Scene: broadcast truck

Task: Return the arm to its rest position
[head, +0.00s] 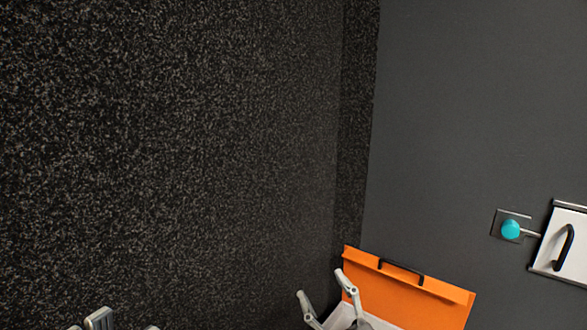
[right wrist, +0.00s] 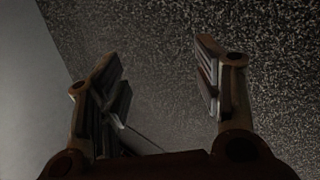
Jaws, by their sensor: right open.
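My right gripper (head: 323,286) shows at the bottom of the head view, its two pale fingers pointing up and apart. It is in front of the left end of the orange lid (head: 420,303). In the right wrist view the right gripper (right wrist: 165,80) is open, with nothing between its fingers. At the bottom left of the head view, grey tips, seemingly of my left gripper (head: 100,319), just enter the picture. Most of it is cut off, so its opening cannot be judged.
The orange lid has a black handle and stands raised by the grey wall (head: 460,120). A teal knob (head: 510,229) and a white panel (head: 561,243) with a black handle are at the right. A dark speckled surface (head: 170,150) fills the left. The space above the grippers looks clear.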

